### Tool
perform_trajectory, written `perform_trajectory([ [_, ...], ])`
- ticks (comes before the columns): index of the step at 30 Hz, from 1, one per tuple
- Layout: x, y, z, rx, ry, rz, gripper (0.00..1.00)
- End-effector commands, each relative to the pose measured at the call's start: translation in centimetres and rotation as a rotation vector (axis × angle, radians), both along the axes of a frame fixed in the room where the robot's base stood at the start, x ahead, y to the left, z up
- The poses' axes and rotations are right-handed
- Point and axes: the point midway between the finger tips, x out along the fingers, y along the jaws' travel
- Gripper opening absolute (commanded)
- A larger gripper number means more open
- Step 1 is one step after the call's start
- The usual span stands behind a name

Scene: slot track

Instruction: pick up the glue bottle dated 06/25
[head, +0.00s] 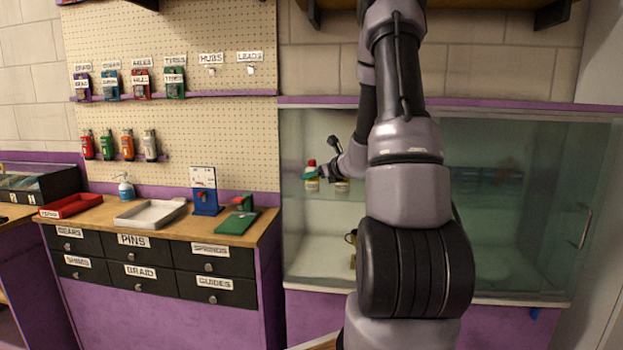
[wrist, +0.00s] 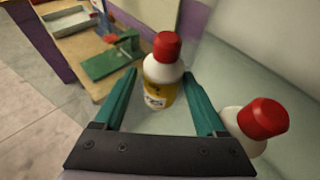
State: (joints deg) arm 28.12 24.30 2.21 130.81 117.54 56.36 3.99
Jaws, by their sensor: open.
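A white glue bottle with a red cap and yellow label (wrist: 162,73) stands between the two teal fingers of my gripper (wrist: 159,76) in the wrist view. The fingers are open, one on each side, with gaps beside the bottle. The dark print on its label is too blurred to read surely as a date. A second white bottle with a red cap (wrist: 257,124) stands just outside the right finger; its label is hidden. In the head view, a red-capped bottle (head: 311,184) shows at my gripper (head: 318,174), on the cabinet shelf. My arm hides part of the shelf.
The glass-fronted cabinet (head: 293,262) surrounds the shelf; a glass panel with a handle (head: 584,226) covers its right side. A dark and yellow object (head: 352,240) is lower in the cabinet. A workbench with a white tray (head: 150,213) and green block (head: 237,222) stands left.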

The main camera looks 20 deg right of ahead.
Motion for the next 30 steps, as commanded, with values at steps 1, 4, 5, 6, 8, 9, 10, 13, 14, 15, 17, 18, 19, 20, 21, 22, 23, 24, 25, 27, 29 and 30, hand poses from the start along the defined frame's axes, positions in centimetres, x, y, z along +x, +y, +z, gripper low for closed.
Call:
perform_trajectory([
  [1, 0.4, 0.0, -0.2, 0.0, 0.0, 0.0, 0.73],
  [4, 1.7, 0.2, -0.6, 0.0, 0.001, 0.003, 0.73],
  [5, 2.2, 0.2, -0.7, 0.0, 0.0, 0.002, 0.73],
  [6, 2.8, 0.2, -1.0, 0.0, 0.0, 0.001, 0.73],
  [8, 3.6, 0.4, -1.3, -0.001, 0.0, 0.004, 0.73],
  [9, 4.0, 0.5, -1.5, -0.001, 0.001, 0.003, 0.73],
  [10, 4.3, 0.5, -1.6, 0.0, 0.001, 0.002, 0.73],
  [13, 4.8, 0.6, -1.7, -0.001, 0.0, 0.002, 0.73],
  [14, 4.9, 0.6, -1.7, -0.002, 0.0, 0.002, 0.73],
  [15, 4.9, 0.6, -1.7, -0.002, 0.0, 0.002, 0.73],
  [17, 4.9, 0.6, -1.7, -0.002, 0.0, 0.002, 0.73],
  [18, 4.8, 0.6, -1.7, -0.002, 0.0, 0.002, 0.73],
  [19, 4.8, 0.6, -1.7, -0.002, 0.0, 0.002, 0.73],
  [20, 4.8, 0.6, -1.7, -0.001, 0.0, 0.002, 0.69],
  [21, 4.8, 0.7, -1.7, -0.001, 0.0, 0.002, 0.54],
  [22, 4.8, 0.7, -1.7, -0.001, 0.0, 0.002, 0.42],
  [23, 4.8, 0.7, -1.7, -0.001, 0.0, 0.002, 0.31],
  [24, 4.8, 0.7, -1.7, -0.001, 0.0, 0.002, 0.16],
  [25, 4.8, 0.7, -1.7, -0.001, 0.0, 0.002, 0.04],
  [27, 4.8, 0.7, -1.7, -0.001, 0.0, 0.002, 0.0],
  [29, 4.8, 0.7, -1.7, -0.001, 0.0, 0.002, 0.0],
  [30, 4.8, 0.6, -1.7, -0.001, 0.0, 0.002, 0.0],
])
